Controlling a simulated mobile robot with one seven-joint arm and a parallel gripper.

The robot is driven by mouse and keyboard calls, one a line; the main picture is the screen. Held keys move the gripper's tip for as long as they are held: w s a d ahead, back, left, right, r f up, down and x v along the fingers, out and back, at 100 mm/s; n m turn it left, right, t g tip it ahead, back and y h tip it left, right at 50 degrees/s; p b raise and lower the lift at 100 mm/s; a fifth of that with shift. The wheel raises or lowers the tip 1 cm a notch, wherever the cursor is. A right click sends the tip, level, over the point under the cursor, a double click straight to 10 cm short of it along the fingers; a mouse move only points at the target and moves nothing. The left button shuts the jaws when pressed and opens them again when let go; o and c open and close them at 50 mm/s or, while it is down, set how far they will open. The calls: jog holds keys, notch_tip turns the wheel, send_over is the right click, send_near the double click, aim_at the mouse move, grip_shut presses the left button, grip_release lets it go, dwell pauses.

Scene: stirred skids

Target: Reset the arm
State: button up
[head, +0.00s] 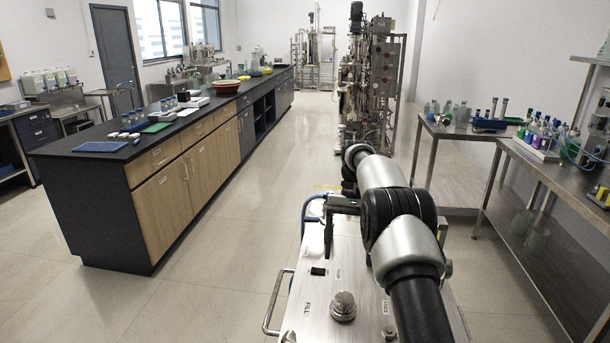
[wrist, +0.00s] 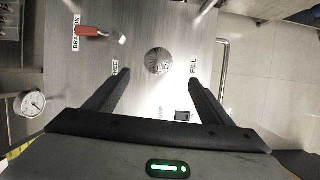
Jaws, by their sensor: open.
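My gripper (wrist: 160,92) is open in the wrist view, with its two dark fingers spread apart and nothing between them. It hangs above a steel skid top (wrist: 75,60). A round metal knob (wrist: 158,61) shows just beyond and between the fingertips. In the head view, my arm reaches forward over the same skid top (head: 322,295), and my gripper (head: 328,245) points down at its left side. The knob (head: 343,305) stands nearer the camera there. My arm hides part of the skid.
A red-handled part (wrist: 90,31) and a gauge (wrist: 31,103) lie around the skid top. The skid has a side handle (head: 275,302). A long black-topped bench (head: 115,155) stands left, steel tables (head: 465,130) right. The floor between is clear.

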jog(key=s+r+t+p, duration=0.2)
jog(key=s+r, duration=0.2)
jog(key=r, duration=0.5)
jog(key=s+a+r+n+t+p, duration=0.1)
jog(key=s+r, duration=0.4)
jog(key=r, duration=0.3)
jog(key=s+r+t+p, duration=0.2)
jog(key=s+r, duration=0.2)
jog(key=r, duration=0.5)
jog(key=s+r+n+t+h+p, duration=0.1)
jog(key=s+t+p, duration=0.3)
jog(key=s, duration=1.7)
jog(key=shift+s+a+r+n, duration=0.2)
jog(key=shift+s+r+n, duration=0.15)
jog(key=shift+r+n, duration=0.1)
